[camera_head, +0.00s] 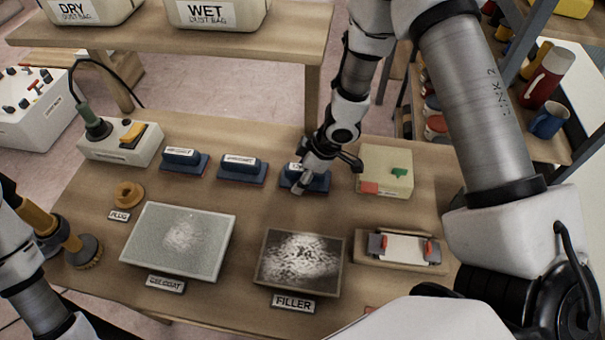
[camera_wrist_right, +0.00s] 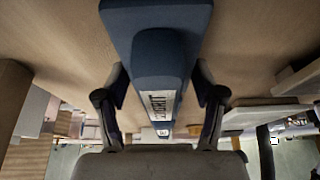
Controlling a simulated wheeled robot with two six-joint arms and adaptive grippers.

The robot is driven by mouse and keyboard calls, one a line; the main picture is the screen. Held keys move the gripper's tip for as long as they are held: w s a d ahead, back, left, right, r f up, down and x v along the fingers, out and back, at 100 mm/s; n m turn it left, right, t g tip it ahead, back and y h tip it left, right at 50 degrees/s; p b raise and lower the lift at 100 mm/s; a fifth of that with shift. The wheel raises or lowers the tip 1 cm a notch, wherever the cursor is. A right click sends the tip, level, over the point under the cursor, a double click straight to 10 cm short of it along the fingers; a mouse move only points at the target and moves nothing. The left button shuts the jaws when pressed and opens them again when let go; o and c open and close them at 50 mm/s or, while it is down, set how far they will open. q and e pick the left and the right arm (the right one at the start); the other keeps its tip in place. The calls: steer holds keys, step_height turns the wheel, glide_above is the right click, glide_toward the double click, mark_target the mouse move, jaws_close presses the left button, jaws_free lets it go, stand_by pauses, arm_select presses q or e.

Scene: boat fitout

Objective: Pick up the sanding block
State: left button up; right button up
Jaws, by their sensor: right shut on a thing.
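Three blue sanding blocks with white labels stand in a row on the wooden table: a left one (camera_head: 183,160), a middle one (camera_head: 241,170) and a right one (camera_head: 319,184). My right gripper (camera_head: 303,178) comes down over the right block and partly hides it and its label. In the right wrist view, the fingers of my right gripper (camera_wrist_right: 161,82) are on both sides of the blue handle of this sanding block (camera_wrist_right: 158,50), shut on it. The block looks level; I cannot tell whether it touches the table. My left arm shows at the lower left, its gripper out of frame.
A pale box (camera_head: 386,165) stands close right of the held block. A grey panel (camera_head: 180,245), a filler panel (camera_head: 299,262) and a wooden tray (camera_head: 400,262) lie in front. A switch box (camera_head: 120,146) stands at the left. A shelf with dust bags is behind.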

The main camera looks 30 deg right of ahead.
mark_target(292, 183)
step_height(292, 183, up, 4)
steer(key=p, duration=0.4)
steer(key=shift+f, duration=0.1)
steer(key=shift+s+a+f+b, duration=0.35)
steer(key=shift+s+a+b, duration=0.35)
steer(key=shift+b, duration=0.5)
steer(key=s+a, duration=0.2)
steer(key=s+a+r+b, duration=0.1)
steer(key=s+a, duration=0.1)
steer(key=shift+s+a, duration=0.1)
steer(key=shift+a, duration=0.1)
steer(key=s+a, duration=0.1)
steer(key=s+a+r+p, duration=0.1)
steer(key=s+a, duration=0.1)
steer(key=shift+s+a+r, duration=0.1)
steer(key=s+a+r+p, duration=0.1)
steer(key=p, duration=0.2)
steer(key=shift+a+r, duration=0.1)
steer(key=s+a+p, duration=0.1)
steer(key=p, duration=0.3)
steer(key=shift+s+f, duration=0.1)
steer(key=shift+f, duration=0.45)
steer(key=shift+s+a+f, duration=0.1)
steer(key=shift+f, duration=0.05)
